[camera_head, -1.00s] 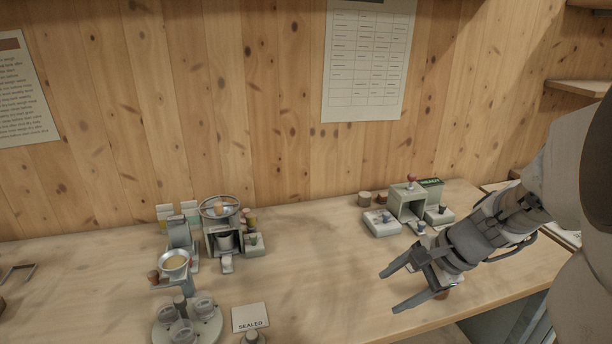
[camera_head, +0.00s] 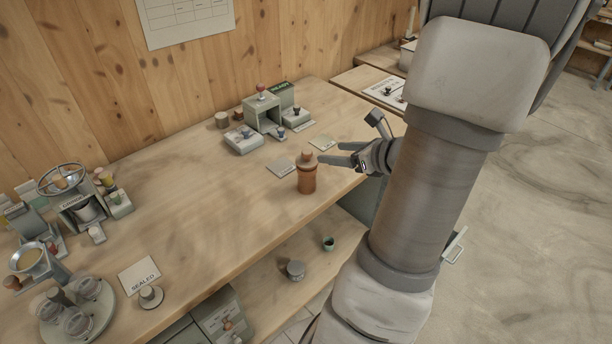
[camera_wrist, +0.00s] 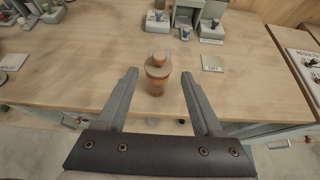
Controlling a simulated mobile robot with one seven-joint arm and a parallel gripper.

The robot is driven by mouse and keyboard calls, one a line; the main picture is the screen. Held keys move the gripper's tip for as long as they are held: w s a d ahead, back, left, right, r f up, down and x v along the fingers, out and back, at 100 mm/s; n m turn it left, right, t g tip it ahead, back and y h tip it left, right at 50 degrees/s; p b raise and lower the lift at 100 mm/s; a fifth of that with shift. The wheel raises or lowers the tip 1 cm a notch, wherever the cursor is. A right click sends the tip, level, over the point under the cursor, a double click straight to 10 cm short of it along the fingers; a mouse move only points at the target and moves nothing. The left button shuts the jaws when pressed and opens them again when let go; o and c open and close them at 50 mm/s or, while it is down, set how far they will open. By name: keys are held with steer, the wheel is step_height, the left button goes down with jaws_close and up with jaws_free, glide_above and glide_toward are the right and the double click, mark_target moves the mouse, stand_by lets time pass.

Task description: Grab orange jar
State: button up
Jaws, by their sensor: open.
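The orange jar (camera_head: 307,178) stands upright near the front edge of the wooden counter, with a knobbed lid on top. In the wrist view the jar (camera_wrist: 157,82) is centred beyond and between my two spread fingers. My gripper (camera_head: 346,153) is open and empty, to the right of the jar in the head view. The fingers are apart from the jar as far as I can tell. The jar is not hidden in either view.
A mixer station and a round tray of cups (camera_head: 78,318) stand at the left. The counter's middle is clear. A lower shelf (camera_head: 262,262) holds small pots.

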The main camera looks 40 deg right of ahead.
mark_target(309, 153)
steer(key=x, duration=0.6)
steer(key=shift+w+a+f+b, duration=0.1)
steer(key=shift+w+b, duration=0.15)
steer(key=shift+b, duration=0.05)
steer(key=shift+f+x, duration=0.25)
steer(key=shift+x, duration=2.35)
steer(key=shift+s, duration=0.2)
jaws_close()
